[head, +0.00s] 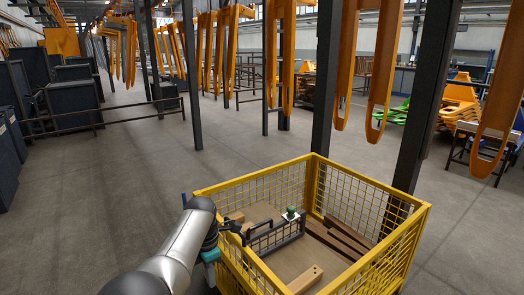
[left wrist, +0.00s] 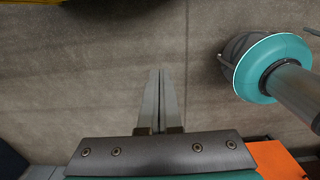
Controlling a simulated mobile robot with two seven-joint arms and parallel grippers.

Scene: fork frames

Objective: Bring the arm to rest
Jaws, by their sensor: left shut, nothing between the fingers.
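My left arm (head: 172,254) comes in from the bottom left of the head view and ends beside the left side of the yellow mesh crate. A teal part shows below its end; the fingertips are hidden there. In the left wrist view my left gripper (left wrist: 162,75) is shut, its two straight grey fingers together with nothing between them. Behind the fingers is bare grey floor. My right gripper is in neither view.
The yellow mesh crate (head: 375,182) holds wooden pieces (head: 305,280) and a dark frame (head: 276,236) near my arm. Dark posts (head: 326,80) and hanging orange forks (head: 385,65) stand beyond it. The floor (head: 100,210) at left is clear.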

